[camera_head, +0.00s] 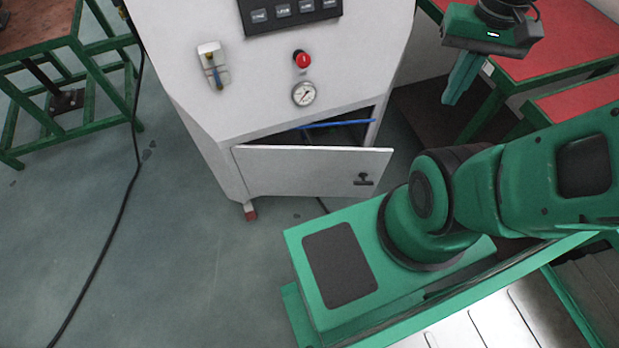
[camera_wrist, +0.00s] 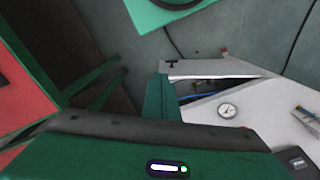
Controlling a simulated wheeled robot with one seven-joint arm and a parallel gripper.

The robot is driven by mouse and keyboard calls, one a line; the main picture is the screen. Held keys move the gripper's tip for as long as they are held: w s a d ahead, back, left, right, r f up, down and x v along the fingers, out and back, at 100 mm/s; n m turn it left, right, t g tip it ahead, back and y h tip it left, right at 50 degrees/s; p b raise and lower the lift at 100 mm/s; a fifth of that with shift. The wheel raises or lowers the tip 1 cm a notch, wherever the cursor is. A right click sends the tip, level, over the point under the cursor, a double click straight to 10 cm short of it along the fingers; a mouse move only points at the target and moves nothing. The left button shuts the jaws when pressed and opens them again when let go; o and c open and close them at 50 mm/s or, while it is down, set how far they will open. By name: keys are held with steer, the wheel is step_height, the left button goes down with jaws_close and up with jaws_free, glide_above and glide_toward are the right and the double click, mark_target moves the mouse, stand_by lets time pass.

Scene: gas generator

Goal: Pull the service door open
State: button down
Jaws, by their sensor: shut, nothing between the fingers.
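The service door (camera_head: 305,171) is on the lower front of the white generator cabinet (camera_head: 248,92). It stands partly open, swung out on the right, with a dark gap above it and a blue hose (camera_head: 330,125) inside. Its black handle (camera_head: 364,179) is near the door's right end. In the wrist view the door (camera_wrist: 205,69) and its dark handle (camera_wrist: 172,64) show beyond the fingers. My gripper (camera_head: 452,98) is shut and empty, up and right of the door, apart from it. Its fingers (camera_wrist: 160,98) also show in the wrist view.
A red emergency button (camera_head: 302,59) and a gauge (camera_head: 303,93) sit above the door. Red-topped tables with green frames (camera_head: 548,40) stand at the right, and another green-framed table (camera_head: 62,70) at the left.

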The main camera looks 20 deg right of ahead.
steer(key=w+f+n+g, duration=0.2)
steer(key=w+f, duration=1.8)
steer(key=w, duration=0.3)
step_height(320, 180, down, 10)
steer(key=w+a, duration=0.3)
steer(key=s+a+f, duration=0.2)
steer(key=s+f, duration=0.4)
steer(key=f, duration=0.4)
steer(key=shift+f+y, duration=0.2)
steer(key=shift+y, duration=0.2)
steer(key=shift+a, duration=0.1)
